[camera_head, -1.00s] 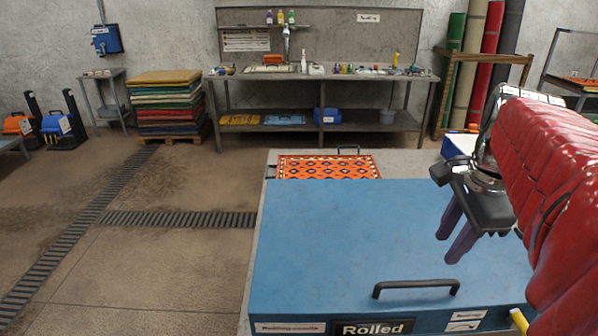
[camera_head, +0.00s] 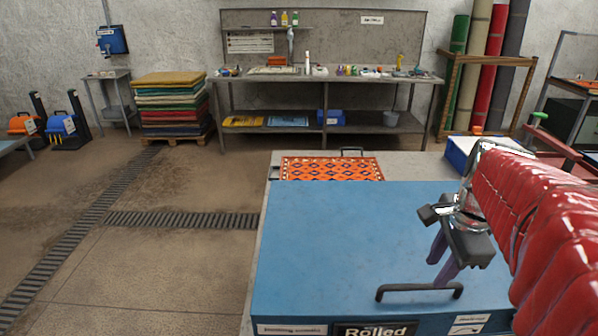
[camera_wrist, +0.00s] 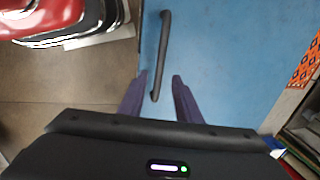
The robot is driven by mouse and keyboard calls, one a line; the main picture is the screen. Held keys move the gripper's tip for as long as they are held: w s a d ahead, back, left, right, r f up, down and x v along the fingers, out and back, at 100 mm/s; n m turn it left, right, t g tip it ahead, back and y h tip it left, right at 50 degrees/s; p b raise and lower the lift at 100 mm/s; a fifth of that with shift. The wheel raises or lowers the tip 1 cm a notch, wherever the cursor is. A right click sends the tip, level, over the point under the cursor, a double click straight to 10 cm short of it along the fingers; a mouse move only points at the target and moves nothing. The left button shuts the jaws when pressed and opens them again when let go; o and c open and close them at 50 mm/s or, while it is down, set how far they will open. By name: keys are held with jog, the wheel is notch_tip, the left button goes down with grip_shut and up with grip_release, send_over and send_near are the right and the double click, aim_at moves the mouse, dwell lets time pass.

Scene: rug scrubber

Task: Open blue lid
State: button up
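The blue lid (camera_head: 335,240) lies flat and closed on the machine in front of me, with a black bar handle (camera_head: 418,290) near its front edge. My gripper (camera_head: 440,272) hangs over the right part of the lid, fingers pointing down, close to the right half of the handle. In the wrist view the handle (camera_wrist: 162,55) stands on the blue lid (camera_wrist: 215,60), and its near end lies between the two open purple fingers of my gripper (camera_wrist: 158,80). The fingers are apart and hold nothing. I cannot tell how high they are above the handle.
An orange patterned rug (camera_head: 330,168) lies on the grey bed behind the lid. A blue and white box (camera_head: 462,152) stands at the back right. A workbench (camera_head: 325,80) and stacked rugs (camera_head: 172,105) are along the far wall.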

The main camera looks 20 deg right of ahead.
aim_at(427, 285)
jog(key=f, duration=0.3)
jog(key=w+f, duration=0.1)
jog(key=f, duration=0.1)
jog(key=shift+d+f, duration=0.15)
jog(key=shift+f, duration=0.25)
jog(key=shift+c, duration=0.5)
grip_shut()
